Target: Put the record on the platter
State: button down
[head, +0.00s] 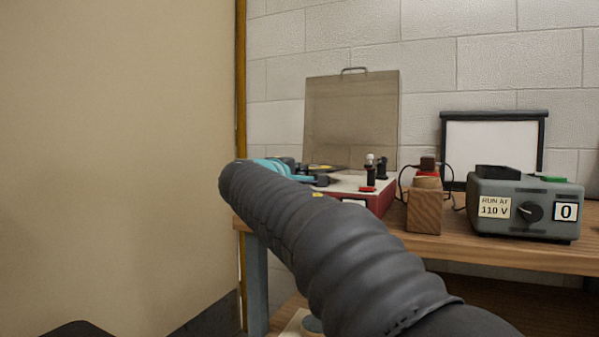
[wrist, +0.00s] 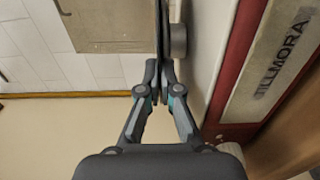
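The record player, red-sided with a cream top (head: 375,201), stands at the bench's left end with its lid (head: 352,118) raised behind. In the wrist view its red and silver front (wrist: 270,65) reads "TILLMORA". My gripper (wrist: 160,78) is shut on the rim of the dark record (wrist: 161,25), which shows edge-on. The grey platter (wrist: 179,40) lies just beside it on the deck side; whether they touch I cannot tell. In the head view my arm hides most of my gripper (head: 280,167); the record's yellowish label (head: 325,168) shows beyond it.
Small posts (head: 370,170) rise from the deck's right side. Right of it are a wooden block (head: 424,209) with a red-topped item, a grey box (head: 525,209) marked "RUN AT 110 V" with a dial and "0", and a framed white panel (head: 492,146). A wall (head: 110,150) fills the left.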

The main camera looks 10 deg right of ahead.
jog(key=c, duration=1.2)
grip_release()
jog(key=shift+c, duration=0.2)
